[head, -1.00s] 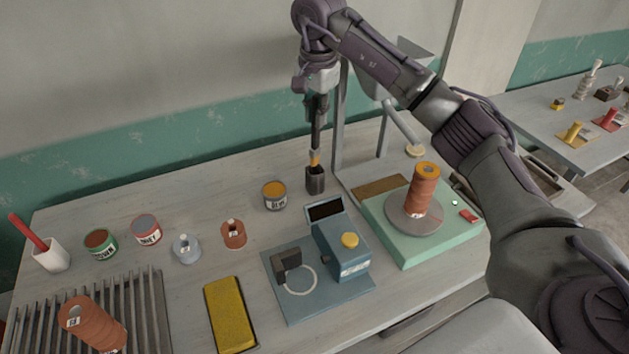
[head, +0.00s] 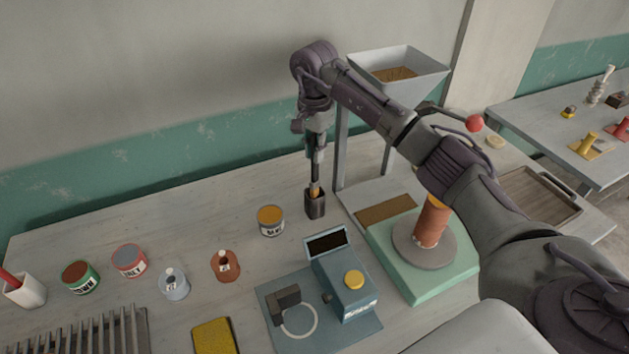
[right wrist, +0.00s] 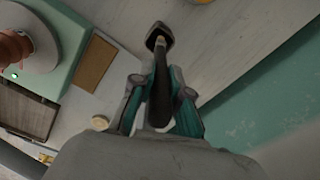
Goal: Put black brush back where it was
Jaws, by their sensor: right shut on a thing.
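My right gripper (head: 315,162) points down near the wall and is shut on the black brush (right wrist: 160,85). My left gripper is not in view.
A tin with orange contents (head: 270,219) stands left of the holder. A blue device (head: 342,280) is in front. A green-based turntable (head: 425,254) with an orange spool is at right. The grey hopper stand (head: 339,150) rises close to the right.

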